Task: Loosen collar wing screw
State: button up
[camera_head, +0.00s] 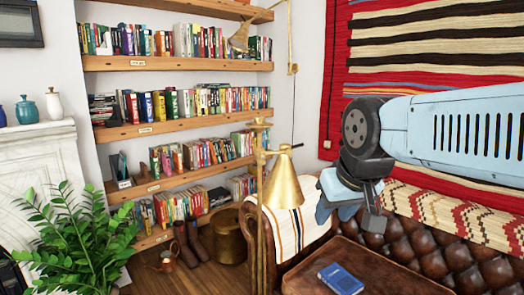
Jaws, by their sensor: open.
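A brass floor lamp (259,215) stands upright in the middle of the view, with a cone-shaped brass shade (284,183) hanging to the right of its pole. A small brass collar (264,154) sits where the shade's short arm meets the pole. A wing screw on it is too small to make out for sure. My gripper (373,218) hangs at the end of my light blue arm, right of the lamp and clear of it. It is open, and I see nothing held in it. The view does not show its fingertips clearly.
A brown leather sofa (440,255) and a wooden table or tray with a blue book (341,278) lie below my gripper. A leafy plant (75,235) stands at the left, before bookshelves (180,133). A brass pot (228,237) stands behind the lamp.

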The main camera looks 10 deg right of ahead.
aim_at(262, 153)
jog(key=u, duration=1.35)
jog(key=k, duration=1)
jog(key=z, duration=0.35)
jog(key=i, duration=0.5)
jog(key=z, duration=0.05)
